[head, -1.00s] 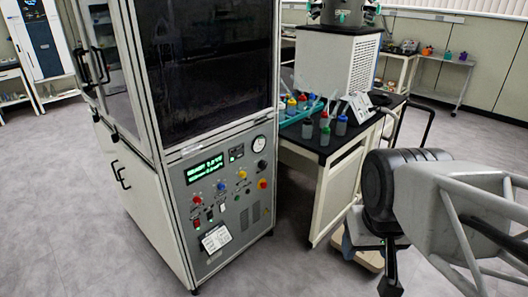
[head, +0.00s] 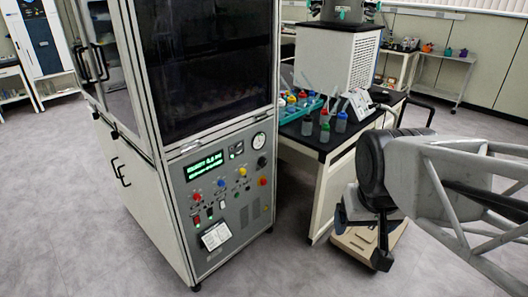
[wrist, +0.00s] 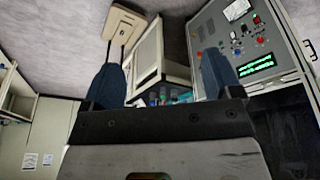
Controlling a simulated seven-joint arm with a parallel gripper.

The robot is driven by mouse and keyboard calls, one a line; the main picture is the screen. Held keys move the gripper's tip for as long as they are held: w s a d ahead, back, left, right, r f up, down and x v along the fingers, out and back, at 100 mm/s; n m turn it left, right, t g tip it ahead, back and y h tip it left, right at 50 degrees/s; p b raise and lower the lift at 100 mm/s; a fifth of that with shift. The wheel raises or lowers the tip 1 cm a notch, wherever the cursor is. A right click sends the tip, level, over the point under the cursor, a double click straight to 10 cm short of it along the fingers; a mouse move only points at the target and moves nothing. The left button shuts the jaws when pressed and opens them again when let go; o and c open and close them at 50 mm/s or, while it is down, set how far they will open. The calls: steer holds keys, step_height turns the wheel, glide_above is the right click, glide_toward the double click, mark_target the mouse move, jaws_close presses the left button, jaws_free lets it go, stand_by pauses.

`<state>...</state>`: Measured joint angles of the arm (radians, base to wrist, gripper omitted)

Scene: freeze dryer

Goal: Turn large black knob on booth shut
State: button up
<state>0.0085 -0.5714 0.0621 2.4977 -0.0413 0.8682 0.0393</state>
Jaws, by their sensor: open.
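The booth (head: 160,150) stands left of centre in the head view, with a grey control panel on its lower front. A large black knob (head: 262,162) sits on the panel's upper right, below a round white gauge and above a red and yellow button. My gripper (head: 361,240) is to the right of the panel, apart from it, with its dark fingers spread and empty. In the wrist view my gripper (wrist: 163,72) shows two wide-apart fingers with nothing between them. The panel (wrist: 235,45) appears inverted at the upper right there; I cannot make out the knob surely.
A black-topped table (head: 318,141) with coloured bottles and a teal tray stands right of the booth. A low beige cart (head: 372,250) is on the floor behind my gripper. The floor in front of the panel is clear. A shelf cart (head: 440,75) stands far back right.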

steer(key=w+d+r+t, duration=0.2)
steer(key=w+t, duration=0.2)
steer(key=w, duration=2.4)
steer(key=w+a+f+n+t, duration=0.1)
steer(key=w+f, duration=0.2)
steer(key=w, duration=0.6)
steer(key=w+a+f+t+y, duration=0.1)
steer(key=w+f+t, duration=0.1)
steer(key=w, duration=0.8)
steer(key=w+a+f+n+t, duration=0.1)
steer(key=w+f, duration=0.2)
steer(key=w, duration=0.6)
steer(key=w+a+f+n+t+y, duration=0.1)
steer(key=w+a+f+y, duration=0.2)
steer(key=w+f, duration=0.6)
steer(key=w+a+f+n+t+y, duration=0.1)
steer(key=w+a+f+t+y, duration=0.15)
steer(key=w+f, duration=0.65)
steer(key=w+a+f+n+y, duration=0.1)
steer(key=w+f+y, duration=0.1)
steer(key=f, duration=0.5)
steer(key=w+a+f+n+g+y, duration=0.1)
steer(key=a+f+y, duration=0.1)
steer(key=f, duration=0.5)
steer(key=w+a+f+n+g+y, duration=0.1)
steer(key=w+f+y, duration=0.1)
steer(key=f, duration=0.5)
steer(key=shift+w+a+f+y, duration=0.3)
steer(key=shift+w+a+y, duration=0.05)
steer(key=shift+a, duration=0.05)
